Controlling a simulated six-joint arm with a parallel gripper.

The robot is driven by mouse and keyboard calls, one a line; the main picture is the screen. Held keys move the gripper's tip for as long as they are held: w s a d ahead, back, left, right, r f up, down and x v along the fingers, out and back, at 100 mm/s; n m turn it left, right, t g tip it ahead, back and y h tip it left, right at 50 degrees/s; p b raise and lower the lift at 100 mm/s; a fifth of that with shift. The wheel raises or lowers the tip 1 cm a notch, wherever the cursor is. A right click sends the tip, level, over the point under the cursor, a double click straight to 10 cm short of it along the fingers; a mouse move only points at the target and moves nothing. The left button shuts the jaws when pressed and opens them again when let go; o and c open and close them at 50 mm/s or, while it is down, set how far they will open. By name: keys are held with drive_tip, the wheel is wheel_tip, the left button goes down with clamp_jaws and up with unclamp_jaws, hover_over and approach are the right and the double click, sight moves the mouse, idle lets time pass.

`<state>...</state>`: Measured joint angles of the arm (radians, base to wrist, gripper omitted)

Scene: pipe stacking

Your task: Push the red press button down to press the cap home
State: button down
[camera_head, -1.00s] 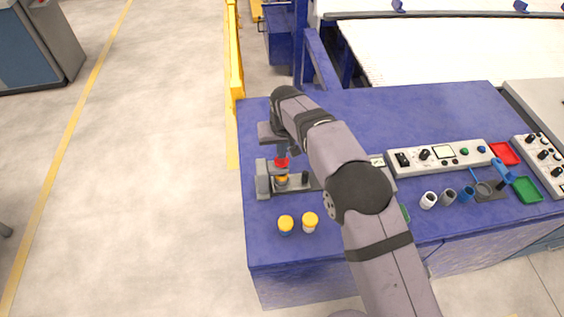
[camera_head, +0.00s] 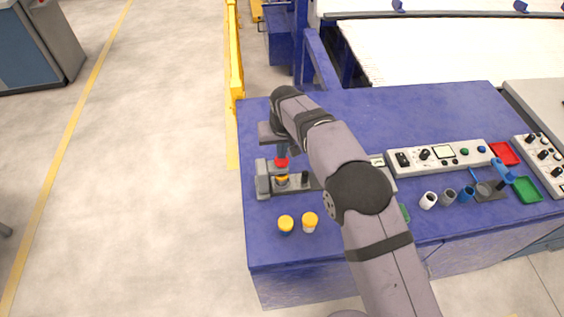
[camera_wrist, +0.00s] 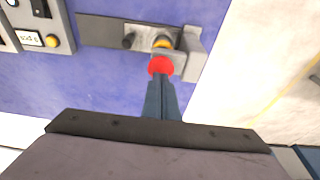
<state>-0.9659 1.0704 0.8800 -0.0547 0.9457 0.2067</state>
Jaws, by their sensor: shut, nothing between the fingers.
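The red press button (camera_head: 282,162) stands above the yellow cap (camera_head: 281,178) at the grey press fixture (camera_head: 263,180) near the table's left edge. My gripper (camera_head: 282,152) is shut and points down, with its tips at the top of the button. In the wrist view the shut fingers (camera_wrist: 160,80) meet the red button (camera_wrist: 160,65), and they look to be touching it. The yellow cap also shows there (camera_wrist: 162,43), partly hidden by the button. Whether the cap is fully seated is too small to tell.
Two yellow-capped pieces (camera_head: 286,224) (camera_head: 310,221) stand in front of the fixture. A dark peg (camera_head: 305,177) rises from the fixture's base. Control panels (camera_head: 440,156), several cups (camera_head: 428,200) and red (camera_head: 505,153) and green (camera_head: 526,190) trays are to the right. The blue table's back (camera_head: 400,110) is clear.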

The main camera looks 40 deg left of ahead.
sight(282, 161)
drive_tip(key=shift+s+d+f+b, duration=0.1)
drive_tip(key=shift+f+b, duration=0.65)
drive_tip(key=shift+f, duration=0.75)
idle(0.9)
drive_tip(key=shift+r, duration=0.2)
drive_tip(key=shift+r+p, duration=2.4)
drive_tip(key=shift+r, duration=1.1)
drive_tip(key=shift+w+d, duration=0.1)
drive_tip(key=shift+w, duration=0.15)
drive_tip(key=w+d+r+m+h+b, duration=0.1)
drive_tip(key=w+d+r+m, duration=0.1)
drive_tip(key=d, duration=1.3)
drive_tip(key=w+d+r+m+h, duration=0.1)
drive_tip(key=w+d+r+m, duration=0.15)
drive_tip(key=d, duration=1.25)
drive_tip(key=s+d+f+m+g+b, duration=0.1)
drive_tip(key=s+d+m, duration=0.3)
drive_tip(key=s+d, duration=1.5)
drive_tip(key=shift+s+d+f+g, duration=0.35)
drive_tip(key=shift+d+f+g, duration=0.15)
drive_tip(key=shift+d+f, duration=0.5)
